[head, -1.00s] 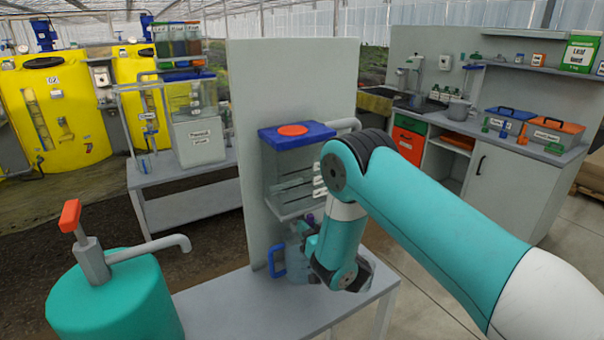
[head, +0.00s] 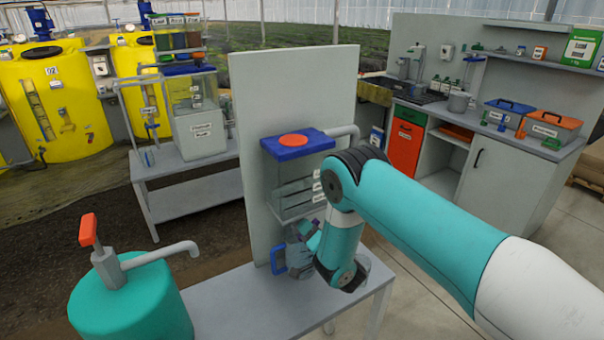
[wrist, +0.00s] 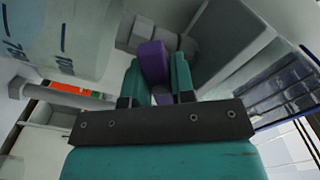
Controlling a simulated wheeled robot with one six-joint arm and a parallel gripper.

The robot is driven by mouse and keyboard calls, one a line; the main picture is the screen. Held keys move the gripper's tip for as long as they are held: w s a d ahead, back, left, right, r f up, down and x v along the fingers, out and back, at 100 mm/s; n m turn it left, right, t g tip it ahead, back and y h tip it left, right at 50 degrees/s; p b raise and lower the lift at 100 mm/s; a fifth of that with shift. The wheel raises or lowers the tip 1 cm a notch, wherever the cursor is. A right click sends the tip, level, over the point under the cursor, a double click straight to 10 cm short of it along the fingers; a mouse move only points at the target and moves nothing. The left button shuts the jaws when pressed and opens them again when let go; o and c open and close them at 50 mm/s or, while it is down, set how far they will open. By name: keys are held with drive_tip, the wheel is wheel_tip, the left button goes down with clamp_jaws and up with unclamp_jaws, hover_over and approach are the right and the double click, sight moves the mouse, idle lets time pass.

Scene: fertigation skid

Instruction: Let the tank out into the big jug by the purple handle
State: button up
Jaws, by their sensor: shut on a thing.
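The tank (head: 285,182) is a clear box with a blue lid and a round orange cap, mounted on the grey upright panel. The big jug (head: 298,256) is clear with a blue handle and stands on the bench below the tank, partly hidden by my arm. Its graduated wall fills the upper left of the wrist view (wrist: 60,38). The purple handle (wrist: 153,62) sits between the teal fingers of my gripper (wrist: 156,82), which is shut on it. In the head view my arm mostly covers the gripper and handle. The water level and any flow cannot be made out.
A teal pump container (head: 130,302) with an orange handle stands at the front left. The grey panel (head: 300,95) rises behind the tank. A second bench (head: 185,167) is at the left, and a cabinet counter (head: 500,150) at the back right.

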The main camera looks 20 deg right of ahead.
drive_tip(key=m, duration=0.8)
drive_tip(key=o, duration=0.9)
drive_tip(key=shift+s, duration=0.1)
drive_tip(key=p+v, duration=0.2)
drive_tip(key=v, duration=0.5)
